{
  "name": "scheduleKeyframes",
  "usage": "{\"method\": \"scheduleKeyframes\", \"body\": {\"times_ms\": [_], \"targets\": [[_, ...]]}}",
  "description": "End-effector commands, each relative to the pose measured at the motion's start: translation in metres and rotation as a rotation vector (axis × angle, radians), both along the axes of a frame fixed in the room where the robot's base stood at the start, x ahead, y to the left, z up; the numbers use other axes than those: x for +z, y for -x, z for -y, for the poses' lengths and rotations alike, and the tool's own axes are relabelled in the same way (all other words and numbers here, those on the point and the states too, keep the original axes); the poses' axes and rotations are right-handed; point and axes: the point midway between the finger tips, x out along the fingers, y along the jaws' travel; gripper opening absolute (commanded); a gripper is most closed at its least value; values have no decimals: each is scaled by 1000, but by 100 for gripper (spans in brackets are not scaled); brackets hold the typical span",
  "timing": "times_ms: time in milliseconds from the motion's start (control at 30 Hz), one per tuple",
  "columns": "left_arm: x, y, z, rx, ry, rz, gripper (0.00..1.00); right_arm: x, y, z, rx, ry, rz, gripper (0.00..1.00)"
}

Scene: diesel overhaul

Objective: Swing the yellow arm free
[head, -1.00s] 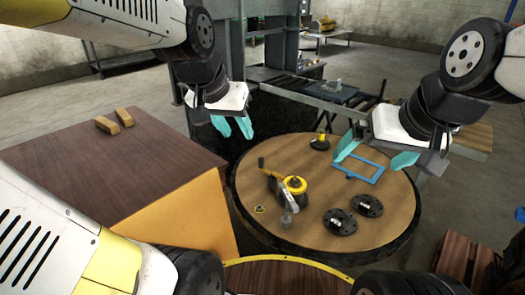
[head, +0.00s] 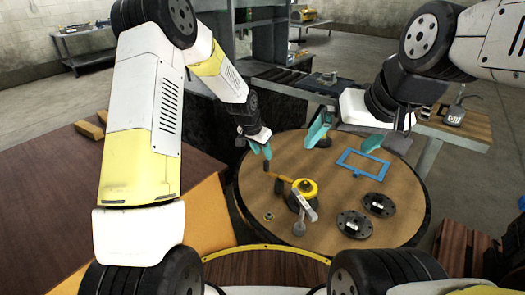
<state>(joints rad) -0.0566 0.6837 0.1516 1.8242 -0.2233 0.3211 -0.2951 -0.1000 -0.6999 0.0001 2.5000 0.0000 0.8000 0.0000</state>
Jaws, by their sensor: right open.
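A round wooden-topped table (head: 328,225) carries a device with a yellow round body (head: 305,187). A short yellow arm (head: 281,177) reaches from it to the upper left and ends in a dark knob. A grey lever with a rounded end (head: 302,206) stands at its front. My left gripper (head: 262,152) points down with its teal fingertips close above the knob end of the yellow arm. Whether it touches the knob, and how far its jaws are apart, I cannot tell. My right gripper (head: 345,135) is open and empty over the table's far side.
A blue rectangular frame (head: 363,163) and two dark flanged discs (head: 379,204) lie on the table's right part. A small nut-like part (head: 268,216) lies at the front left. A brown-topped bench (head: 110,205) stands at left. A grey metal frame and a shelf are behind.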

Motion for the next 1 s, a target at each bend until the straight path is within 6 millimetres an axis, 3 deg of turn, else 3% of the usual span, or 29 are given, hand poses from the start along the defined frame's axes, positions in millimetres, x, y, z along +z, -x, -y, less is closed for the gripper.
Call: {"method": "scheduleKeyframes", "body": {"times_ms": [400, 600, 833, 867, 1000], "targets": [[-57, -18, 14, 1, -1, -3, 40, 0, 0, 0, 0, 0, 0, 100], [-69, -22, 17, 1, -1, -2, 40, 0, 0, 0, 0, 0, 0, 100], [-69, -23, 17, 1, 0, -1, 40, 0, 0, 0, 0, 0, 0, 100], [-69, -23, 17, 1, 0, -1, 38, 0, 0, 0, 0, 0, 0, 100], [-69, -23, 17, 1, 0, -1, 11, 0, 0, 0, 0, 0, 0, 100]]}}
